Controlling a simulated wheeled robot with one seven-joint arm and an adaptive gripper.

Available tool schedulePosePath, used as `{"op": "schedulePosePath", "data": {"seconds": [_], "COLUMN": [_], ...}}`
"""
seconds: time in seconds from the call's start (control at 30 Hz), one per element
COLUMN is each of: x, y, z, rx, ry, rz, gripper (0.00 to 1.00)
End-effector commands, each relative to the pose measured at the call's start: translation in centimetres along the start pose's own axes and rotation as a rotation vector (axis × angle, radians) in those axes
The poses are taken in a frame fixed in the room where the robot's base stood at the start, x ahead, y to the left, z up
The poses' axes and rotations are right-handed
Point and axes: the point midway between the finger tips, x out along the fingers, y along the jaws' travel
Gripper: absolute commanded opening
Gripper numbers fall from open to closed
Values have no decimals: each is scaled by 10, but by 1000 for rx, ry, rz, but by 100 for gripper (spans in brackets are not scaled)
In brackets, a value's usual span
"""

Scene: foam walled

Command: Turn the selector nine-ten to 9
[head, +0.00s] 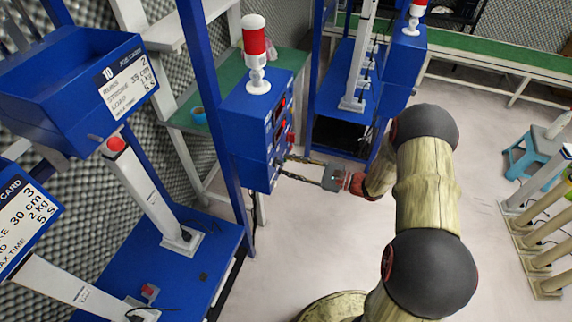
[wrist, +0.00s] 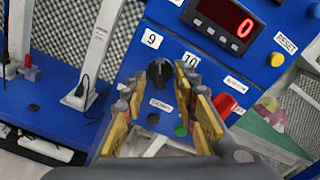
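The selector (wrist: 160,73) is a black knob on the blue panel in the wrist view. A label "9" (wrist: 152,39) sits above it to the left, and a label "10" (wrist: 188,61) above it to the right. I cannot tell clearly which label the knob points at. My gripper (wrist: 163,97) is open, with its fingers spread to either side below the knob and nothing between them. In the head view, my gripper (head: 284,167) reaches the front of the blue control box (head: 250,130); the selector is not clear there.
A red display (wrist: 226,19) reads 0 above the selector. A red control (wrist: 226,106) lies close beside the right finger, and a green button (wrist: 181,130) sits below the knob. A red-and-white beacon (head: 254,45) stands on the box. A blue post (head: 212,110) rises left of it.

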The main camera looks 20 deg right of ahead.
Motion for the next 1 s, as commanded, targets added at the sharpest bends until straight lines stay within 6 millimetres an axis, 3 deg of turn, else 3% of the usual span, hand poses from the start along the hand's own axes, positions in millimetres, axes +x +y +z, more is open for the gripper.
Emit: {"op": "schedulePosePath", "data": {"seconds": [0.3, 0.5, 1.0], "x": [-66, -90, -97], "y": [-1, 0, 0], "z": [-1, -1, 0], "rx": [0, 1, 0], "ry": [2, 2, 0], "rz": [-4, -2, -1], "gripper": [29, 29, 29]}}
